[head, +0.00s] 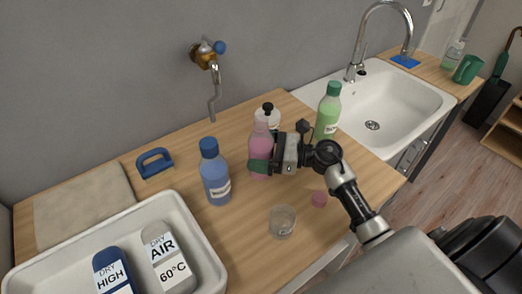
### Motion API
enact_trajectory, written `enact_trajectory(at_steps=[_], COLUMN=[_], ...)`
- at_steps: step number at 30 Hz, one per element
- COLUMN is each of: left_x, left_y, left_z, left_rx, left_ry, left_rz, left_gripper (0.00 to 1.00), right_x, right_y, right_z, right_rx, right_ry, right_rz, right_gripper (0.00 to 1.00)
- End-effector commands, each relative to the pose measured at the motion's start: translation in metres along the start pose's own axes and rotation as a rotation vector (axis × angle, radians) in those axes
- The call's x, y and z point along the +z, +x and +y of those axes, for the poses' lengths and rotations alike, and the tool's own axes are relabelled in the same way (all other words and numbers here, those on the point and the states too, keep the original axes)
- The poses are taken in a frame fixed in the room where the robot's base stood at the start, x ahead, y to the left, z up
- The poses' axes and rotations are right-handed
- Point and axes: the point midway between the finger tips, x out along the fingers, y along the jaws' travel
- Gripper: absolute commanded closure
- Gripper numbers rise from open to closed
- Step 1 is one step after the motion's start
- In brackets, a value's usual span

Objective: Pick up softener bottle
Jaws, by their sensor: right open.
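A pink bottle (262,142) stands upright in the middle. A blue bottle (214,176) stands to its left, a green bottle (328,112) to its right, and a white bottle with a black cap (267,115) behind it. My right gripper (262,165) is open at the pink bottle, with a finger in front of its lower part. The far finger is hidden, and contact is unclear. My left gripper is out of view.
A small clear cup (282,222) and a pink cap (319,199) are on the counter nearby. A white tray (200,235) with two labelled items is at front left, beside a blue-handled brush (154,162) and grey cloth (85,205). A sink (400,105) lies to the right.

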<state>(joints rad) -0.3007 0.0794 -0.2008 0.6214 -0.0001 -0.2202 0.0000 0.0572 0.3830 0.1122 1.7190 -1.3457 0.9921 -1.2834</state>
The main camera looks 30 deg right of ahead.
Motion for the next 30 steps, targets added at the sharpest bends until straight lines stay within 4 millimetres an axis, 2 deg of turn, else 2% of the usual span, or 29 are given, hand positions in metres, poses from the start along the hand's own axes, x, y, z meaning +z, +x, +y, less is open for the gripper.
enact_trajectory(at_steps=[2,14,23,26,30], left_x=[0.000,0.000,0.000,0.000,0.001], left_y=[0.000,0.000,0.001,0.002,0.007], left_z=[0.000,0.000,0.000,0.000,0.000], left_rx=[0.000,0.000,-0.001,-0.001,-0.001], left_ry=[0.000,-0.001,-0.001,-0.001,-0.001], left_rz=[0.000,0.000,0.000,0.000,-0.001], left_gripper=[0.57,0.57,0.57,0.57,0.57], right_x=[0.000,0.000,0.003,0.008,0.025], right_y=[0.000,-0.001,-0.001,-0.001,-0.001], right_z=[0.000,0.000,0.000,-0.001,0.000], right_rx=[0.000,0.000,0.000,0.000,0.001], right_ry=[0.000,0.000,-0.002,-0.005,-0.009], right_rz=[0.000,0.000,-0.002,-0.001,-0.002], right_gripper=[0.06,0.68,0.68,0.68,0.68])
